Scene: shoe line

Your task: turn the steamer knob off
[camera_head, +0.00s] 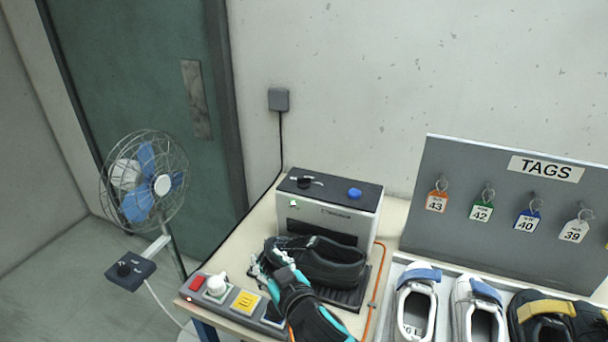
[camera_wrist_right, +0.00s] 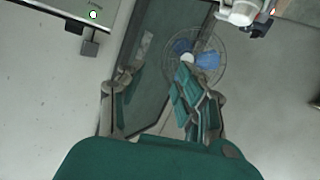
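The steamer (camera_head: 330,213) is a grey box with a black top at the back of the table. A black knob (camera_head: 305,182) with pale markings sits on its top left, and a blue button (camera_head: 354,193) on its top right. My right gripper (camera_head: 269,262) is in front of the steamer's left side, beside a black shoe (camera_head: 322,262). In the wrist view its fingers (camera_wrist_right: 158,98) are apart with nothing between them. My left gripper is not in view.
A control panel (camera_head: 233,300) with a red button, white knob and yellow button lies at the table's front left. A fan (camera_head: 145,185) stands left of the table. A tag board (camera_head: 500,210) and shoes in a tray (camera_head: 396,272) are right. An orange cable (camera_head: 376,290) runs nearby.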

